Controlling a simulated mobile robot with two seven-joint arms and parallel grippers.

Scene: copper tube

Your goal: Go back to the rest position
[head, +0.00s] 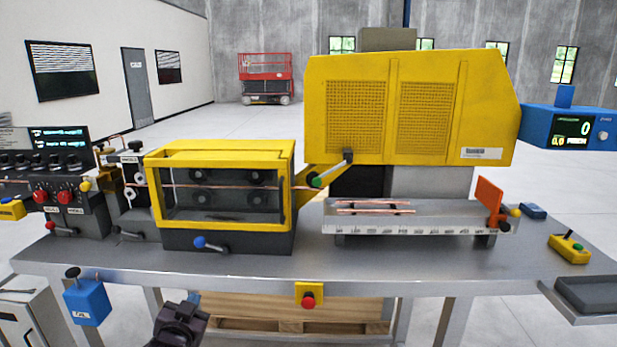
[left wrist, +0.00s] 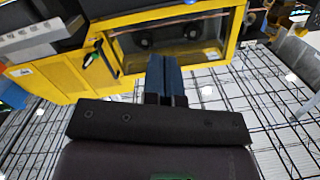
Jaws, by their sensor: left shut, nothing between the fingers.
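My left gripper (head: 191,301) shows at the bottom of the head view, in front of the grey bench's front edge. Its blue fingertips are together, with nothing held. In the left wrist view the two blue fingers (left wrist: 165,78) lie side by side, pointing toward the yellow-framed machine (left wrist: 115,65), apart from it as far as I can tell. My right gripper is in neither view. A copper tube (head: 228,186) runs through the yellow-framed box (head: 222,147). Two short copper tubes (head: 373,203) lie on the ruled tray (head: 420,222) at right.
The grey bench (head: 400,262) spans the view. A large yellow machine (head: 395,70) stands behind the tray. A red emergency button (head: 308,299) and a blue box (head: 87,301) hang on the bench front. A dark tray (head: 588,293) is at right. A wooden pallet (head: 290,325) sits beneath.

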